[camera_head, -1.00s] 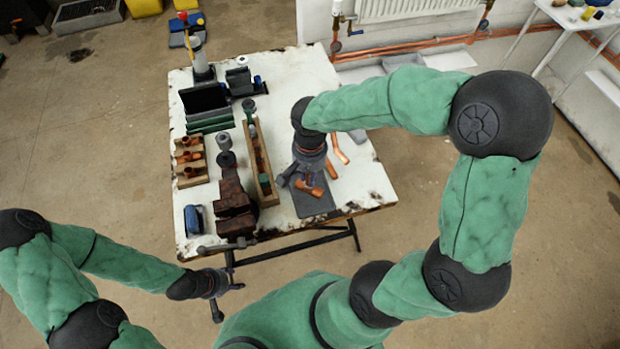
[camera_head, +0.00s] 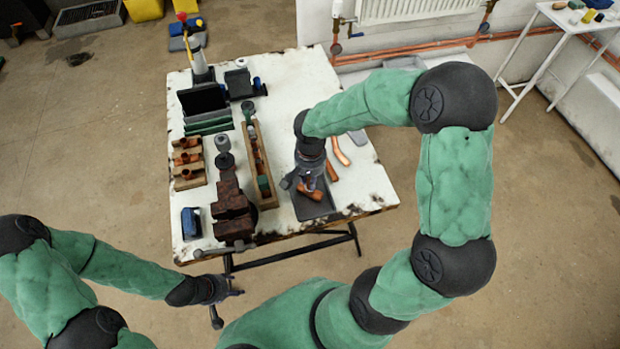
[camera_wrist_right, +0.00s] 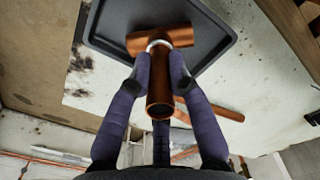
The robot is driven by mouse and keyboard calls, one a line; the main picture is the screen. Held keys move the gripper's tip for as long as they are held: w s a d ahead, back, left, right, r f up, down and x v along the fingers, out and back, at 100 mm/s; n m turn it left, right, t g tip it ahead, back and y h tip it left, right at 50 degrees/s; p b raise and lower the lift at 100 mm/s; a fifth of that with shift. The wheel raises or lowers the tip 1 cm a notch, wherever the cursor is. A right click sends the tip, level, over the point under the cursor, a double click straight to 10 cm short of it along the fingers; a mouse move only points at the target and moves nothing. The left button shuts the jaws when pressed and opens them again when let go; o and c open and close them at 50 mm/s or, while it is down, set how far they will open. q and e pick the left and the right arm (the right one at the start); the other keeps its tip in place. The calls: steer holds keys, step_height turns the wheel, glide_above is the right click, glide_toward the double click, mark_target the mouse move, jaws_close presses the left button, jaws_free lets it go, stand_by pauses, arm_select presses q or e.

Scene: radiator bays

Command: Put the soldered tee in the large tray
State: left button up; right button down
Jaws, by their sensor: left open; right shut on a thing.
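The soldered tee (camera_wrist_right: 162,75) is copper with a silvery ring at its joint. My right gripper (camera_wrist_right: 161,66) is shut on its pipe stem, between purple fingers. In the head view the tee (camera_head: 311,194) is below my right gripper (camera_head: 309,184), over the dark grey large tray (camera_head: 318,209) at the table's front right. The tray (camera_wrist_right: 215,55) also lies behind the tee in the right wrist view. I cannot tell whether the tee touches it. My left gripper (camera_head: 232,291) is open and empty, off the table's front left.
Loose copper pipes (camera_head: 340,152) lie behind the tray. Left of it are a long wooden box (camera_head: 258,165), a rusty vise (camera_head: 232,210) and a wooden rack of copper fittings (camera_head: 187,163). Bare table lies right of the tray.

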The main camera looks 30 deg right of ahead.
steer(key=shift+f, duration=0.1)
steer(key=c, duration=1.6)
jaws_free()
steer(key=shift+f, duration=0.1)
steer(key=o, duration=0.5)
steer(key=shift+c, duration=0.2)
steer(key=shift+r, duration=0.25)
step_height(320, 180, up, 12)
steer(key=p, duration=0.3)
